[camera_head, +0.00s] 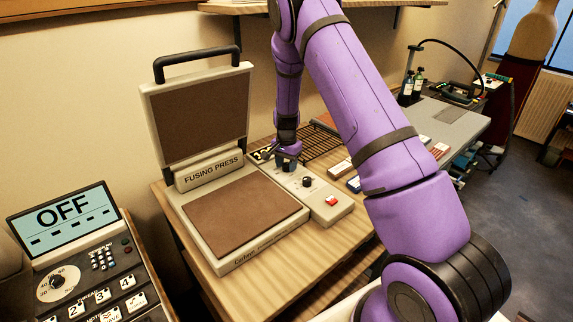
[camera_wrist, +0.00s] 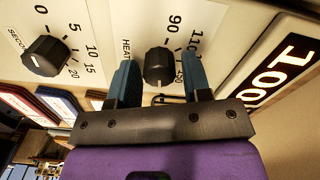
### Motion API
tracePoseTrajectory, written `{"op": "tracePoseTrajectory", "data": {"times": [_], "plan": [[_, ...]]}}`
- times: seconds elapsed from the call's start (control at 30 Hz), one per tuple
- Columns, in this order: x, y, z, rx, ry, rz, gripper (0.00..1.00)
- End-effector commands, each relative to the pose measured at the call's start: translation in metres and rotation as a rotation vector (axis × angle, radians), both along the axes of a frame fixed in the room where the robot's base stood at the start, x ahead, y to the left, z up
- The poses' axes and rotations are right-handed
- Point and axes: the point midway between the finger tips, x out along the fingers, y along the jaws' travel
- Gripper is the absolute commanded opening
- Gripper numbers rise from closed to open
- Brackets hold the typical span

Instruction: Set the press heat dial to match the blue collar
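The fusing press (camera_head: 215,180) stands on the wooden table with its lid raised. Its control strip runs along the right side of the bed. The black heat dial (camera_wrist: 158,64) sits between the two blue-grey fingers of my gripper (camera_head: 287,160), with a narrow gap visible on each side. A light mark shows at the dial's lower edge in the wrist view; the fingers partly cover its scale, where 90 and 110 can be read. In the head view the gripper hides most of the dial. A blue-edged item (camera_head: 354,184) lies right of the press; I cannot tell whether it is the collar.
A seconds dial (camera_wrist: 45,57) and a red switch (camera_head: 331,200) share the strip. A keypad unit (camera_head: 80,255) showing OFF is at lower left. Blue- and red-edged cards (camera_wrist: 58,104) lie beside the strip.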

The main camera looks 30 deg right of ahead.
Motion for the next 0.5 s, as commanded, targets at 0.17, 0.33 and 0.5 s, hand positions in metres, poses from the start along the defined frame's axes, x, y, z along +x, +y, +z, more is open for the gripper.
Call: {"op": "tracePoseTrajectory", "data": {"times": [0.17,0.33,0.5], "plan": [[0.000,0.000,0.000,0.000,0.001,0.000,0.57],[0.000,0.000,0.001,0.000,0.001,0.001,0.57],[0.000,0.000,0.017,0.001,-0.001,0.001,0.57]]}}
